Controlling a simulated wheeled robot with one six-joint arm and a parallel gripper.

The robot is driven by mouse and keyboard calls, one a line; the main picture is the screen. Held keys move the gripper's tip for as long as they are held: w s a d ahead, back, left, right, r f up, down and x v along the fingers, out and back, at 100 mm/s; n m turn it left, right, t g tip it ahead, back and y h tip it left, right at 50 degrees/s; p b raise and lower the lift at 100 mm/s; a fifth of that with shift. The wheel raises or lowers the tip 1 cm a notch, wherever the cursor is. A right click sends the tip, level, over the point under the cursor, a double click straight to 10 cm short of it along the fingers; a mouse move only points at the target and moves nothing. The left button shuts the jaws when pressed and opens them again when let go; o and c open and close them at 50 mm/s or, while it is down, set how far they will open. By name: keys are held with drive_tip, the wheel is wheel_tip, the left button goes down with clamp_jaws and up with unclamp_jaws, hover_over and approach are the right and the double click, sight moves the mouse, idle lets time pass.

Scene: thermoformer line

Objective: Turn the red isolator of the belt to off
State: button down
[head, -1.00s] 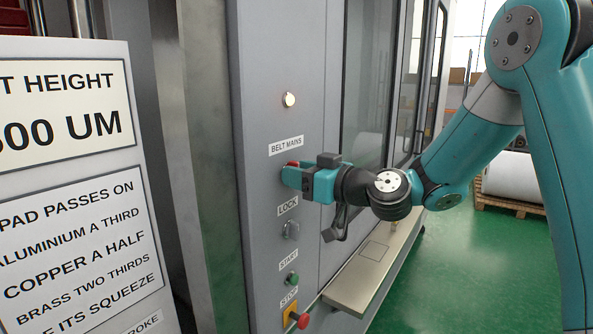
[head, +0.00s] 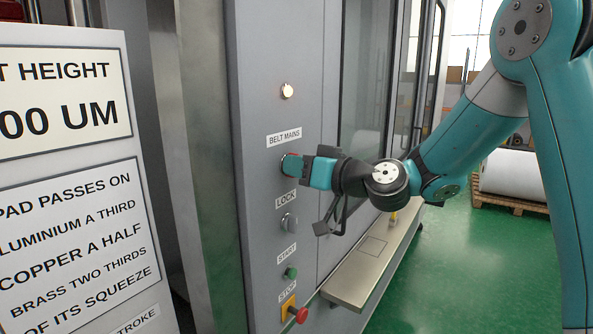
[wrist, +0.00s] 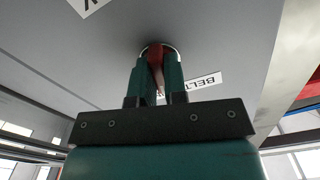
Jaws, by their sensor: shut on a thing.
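The red isolator (wrist: 154,62) is a red handle on the grey panel, just below the BELT MAINS label (head: 284,138). In the head view my gripper hides most of it. My gripper (head: 291,165) is at the panel with its fingers on the handle. In the wrist view the two teal fingers of my gripper (wrist: 158,72) are closed on either side of the red handle. The handle lies between them, along the fingers' length. No on or off marks are readable.
A round lamp (head: 287,91) above the label is lit pale. Below the isolator are the LOCK switch (head: 288,222), the green START button (head: 291,272) and the red STOP button (head: 299,314). A metal ledge (head: 352,283) juts out at lower right. A sign board (head: 62,190) stands at left.

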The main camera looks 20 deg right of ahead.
drive_tip(key=shift+d+f+m+p, duration=0.1)
drive_tip(key=shift+m+p, duration=0.2)
drive_tip(key=shift+m, duration=3.4)
drive_tip(key=shift+f+m+p, duration=0.1)
drive_tip(key=shift+m+p, duration=0.15)
drive_tip(key=shift+m, duration=3.45)
drive_tip(key=c, duration=1.2)
unclamp_jaws()
drive_tip(key=shift+r, duration=0.1)
drive_tip(key=shift+o, duration=0.2)
drive_tip(key=shift+d, duration=0.1)
